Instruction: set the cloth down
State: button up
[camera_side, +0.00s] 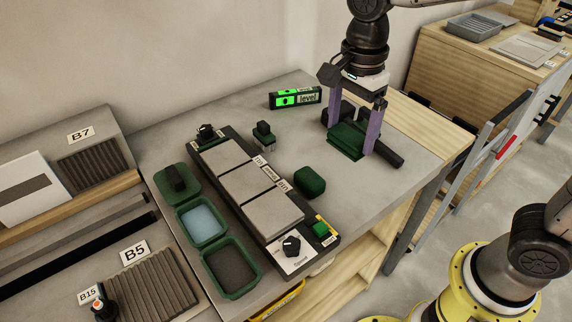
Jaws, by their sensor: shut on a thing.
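My gripper (352,140) is at the right part of the grey bench top, pointing down, with its two purple fingers on either side of a dark green folded piece, which looks like the cloth (345,145). The fingers are shut on it. The cloth is low over the bench; I cannot tell whether it touches the surface. A black mallet-like tool (388,151) lies right behind and beside it, partly hidden by the fingers.
A dark tile rig (222,157) with several grey tiles stands left of my gripper. A green block (310,181), a small black-handled tool (264,134) and a lit green level (296,98) are nearby. Green trays (232,268) line the left. Bare bench (375,195) lies in front of the cloth.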

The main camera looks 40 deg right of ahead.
aim_at(341, 125)
jog(key=w+f, duration=0.1)
jog(key=w, duration=0.1)
jog(key=w+f, duration=0.1)
jog(key=shift+d+f, duration=0.25)
jog(key=shift+f, duration=0.05)
jog(key=w+a+f, duration=0.1)
jog(key=w+f, duration=0.2)
jog(key=w, duration=0.1)
jog(key=w+a+f, duration=0.1)
jog(key=w+f, duration=0.1)
jog(key=w, duration=0.2)
jog(key=w+a+f, duration=0.1)
jog(key=w+f, duration=0.2)
jog(key=shift+w+a+f, duration=0.25)
jog(key=shift+w+f, duration=0.1)
jog(key=shift+w, duration=0.05)
jog(key=shift+w+f, duration=0.1)
jog(key=shift+f, duration=0.15)
jog(key=shift+w+f, duration=0.1)
jog(key=shift+f, duration=1.5)
jog(key=shift+f, duration=0.2)
jog(key=o, duration=1)
jog(key=shift+r, duration=0.1)
